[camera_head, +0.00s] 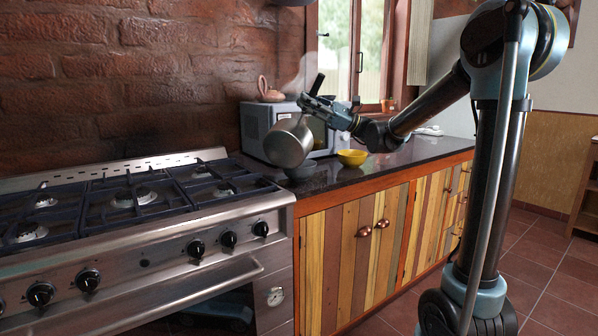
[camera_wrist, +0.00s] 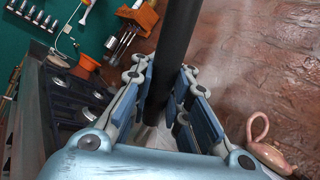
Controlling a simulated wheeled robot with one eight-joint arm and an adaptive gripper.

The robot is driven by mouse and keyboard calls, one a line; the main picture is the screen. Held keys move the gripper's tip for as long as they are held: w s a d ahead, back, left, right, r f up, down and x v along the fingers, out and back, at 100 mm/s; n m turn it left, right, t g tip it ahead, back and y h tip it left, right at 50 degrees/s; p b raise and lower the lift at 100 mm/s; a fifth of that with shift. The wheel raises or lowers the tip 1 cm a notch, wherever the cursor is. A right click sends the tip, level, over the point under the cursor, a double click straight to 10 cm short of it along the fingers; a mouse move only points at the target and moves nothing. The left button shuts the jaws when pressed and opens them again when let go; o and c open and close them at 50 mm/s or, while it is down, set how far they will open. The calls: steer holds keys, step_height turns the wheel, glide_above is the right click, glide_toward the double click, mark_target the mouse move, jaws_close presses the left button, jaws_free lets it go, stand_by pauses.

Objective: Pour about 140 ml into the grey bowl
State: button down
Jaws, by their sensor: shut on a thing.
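My gripper (camera_head: 318,104) is shut on the black handle (camera_head: 316,88) of a metal saucepan (camera_head: 287,145). The saucepan hangs tilted in the air with its handle pointing up. The dark grey bowl (camera_head: 300,173) sits on the dark counter close below the saucepan, partly hidden by it. I cannot see the contents of either, and no stream shows between them. In the wrist view the handle (camera_wrist: 177,45) runs between the fingers (camera_wrist: 163,98); the saucepan body is mostly hidden there.
A yellow bowl (camera_head: 352,157) stands right of the grey bowl. A microwave (camera_head: 258,125) is behind the saucepan, with a tan ornament (camera_head: 269,94) on top. The gas stove (camera_head: 140,200) is at left. Whitish vapour hangs above the gripper. The counter (camera_head: 425,148) farther right has free room.

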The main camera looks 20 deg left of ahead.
steer(key=shift+w+m, duration=0.4)
steer(key=shift+w, duration=0.05)
steer(key=shift+w+d+m+t+y, duration=0.15)
steer(key=shift+w+m+t+y, duration=0.15)
steer(key=shift+w, duration=0.25)
steer(key=s+a+f+n+g+h, duration=0.1)
steer(key=s+f+n+h, duration=0.2)
steer(key=s+n, duration=0.4)
steer(key=shift+s+a+n+g+h, duration=0.35)
steer(key=shift+s+h, duration=0.35)
steer(key=shift+s, duration=1.1)
stand_by(1.7)
steer(key=s+a+f+n+t+h+b, duration=0.2)
steer(key=s+f+n+h, duration=0.2)
steer(key=s+f, duration=0.8)
steer(key=shift+f+n+b, duration=0.35)
steer(key=shift+f+n, duration=0.9)
steer(key=shift+f, duration=0.15)
